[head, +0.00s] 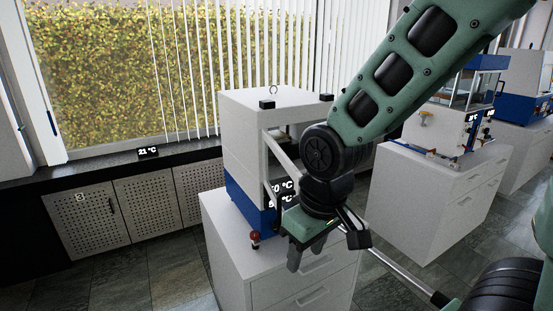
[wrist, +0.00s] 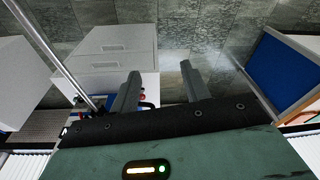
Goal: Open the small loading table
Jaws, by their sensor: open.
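A white press with a blue base (head: 237,199) stands on a white drawer cabinet (head: 225,232) in the head view. I cannot make out the small loading table with certainty; my arm and gripper cover part of the press front. A red ball knob (head: 255,236) stands at the cabinet's front left. My gripper (head: 306,258) is in front of the press, fingers pointing down, to the right of the knob. In the wrist view my gripper (wrist: 160,68) has its two fingers apart, with nothing between them but floor and a cabinet edge.
More presses on white cabinets (head: 440,185) stand to the right, with tiled floor between. A dark window sill (head: 100,167) with perforated doors (head: 85,222) runs along the left. A blue panel (wrist: 280,72) shows right in the wrist view.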

